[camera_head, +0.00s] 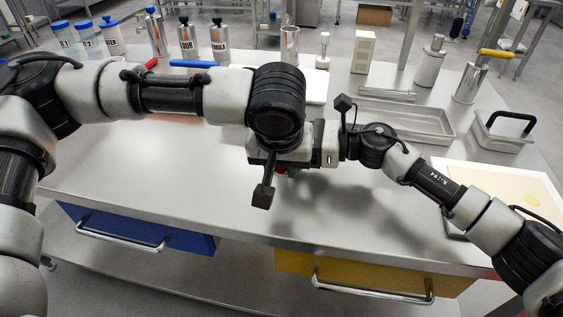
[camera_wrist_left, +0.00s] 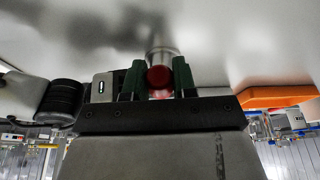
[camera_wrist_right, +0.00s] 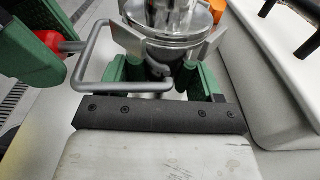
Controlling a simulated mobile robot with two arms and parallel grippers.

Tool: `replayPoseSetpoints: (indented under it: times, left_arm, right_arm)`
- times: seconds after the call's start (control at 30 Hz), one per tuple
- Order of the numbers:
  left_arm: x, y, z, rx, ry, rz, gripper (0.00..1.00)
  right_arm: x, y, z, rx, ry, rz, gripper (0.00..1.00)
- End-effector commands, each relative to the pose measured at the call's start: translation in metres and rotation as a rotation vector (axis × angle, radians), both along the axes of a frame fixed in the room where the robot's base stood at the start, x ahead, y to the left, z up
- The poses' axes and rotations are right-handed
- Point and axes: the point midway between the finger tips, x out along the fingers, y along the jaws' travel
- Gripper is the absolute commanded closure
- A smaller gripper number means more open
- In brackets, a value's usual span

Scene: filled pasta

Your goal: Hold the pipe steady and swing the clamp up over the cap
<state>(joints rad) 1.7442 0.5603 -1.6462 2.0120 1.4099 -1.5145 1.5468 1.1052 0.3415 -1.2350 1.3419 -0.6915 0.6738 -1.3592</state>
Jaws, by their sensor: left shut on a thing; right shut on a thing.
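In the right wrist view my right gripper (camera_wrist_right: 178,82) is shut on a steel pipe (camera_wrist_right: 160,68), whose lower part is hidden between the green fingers. A round steel cap or collar (camera_wrist_right: 166,47) sits around it. The clamp's bent steel bar (camera_wrist_right: 97,57) reaches left to a red grip (camera_wrist_right: 72,47). My left gripper's green fingers show beside that grip. In the left wrist view my left gripper (camera_wrist_left: 158,76) is shut on the red grip (camera_wrist_left: 158,77), with a steel cylinder (camera_wrist_left: 162,55) behind it. In the head view my arms hide most of the pipe and clamp.
A steel tray (camera_head: 415,118), a lidded box with a black handle (camera_head: 503,130) and a cream board (camera_head: 505,185) stand at the right. Labelled jars (camera_head: 190,40) and bottles line the back. The front left of the steel table (camera_head: 140,165) is clear.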

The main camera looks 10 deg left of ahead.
Motion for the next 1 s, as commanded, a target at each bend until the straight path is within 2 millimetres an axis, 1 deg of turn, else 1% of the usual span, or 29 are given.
replayPoseSetpoints:
  times: [0.63, 1.0]
  left_arm:
    - [-0.0009, -0.0005, -0.0091, 0.0, 0.004, -0.001, 0.82]
    - [-0.0011, -0.0004, -0.0097, 0.0, 0.005, -0.002, 0.82]
  right_arm:
    - [-0.0015, 0.001, -0.0066, -0.002, 0.005, 0.003, 0.65]
    - [-0.0022, 0.001, -0.0095, -0.006, 0.008, 0.005, 0.65]
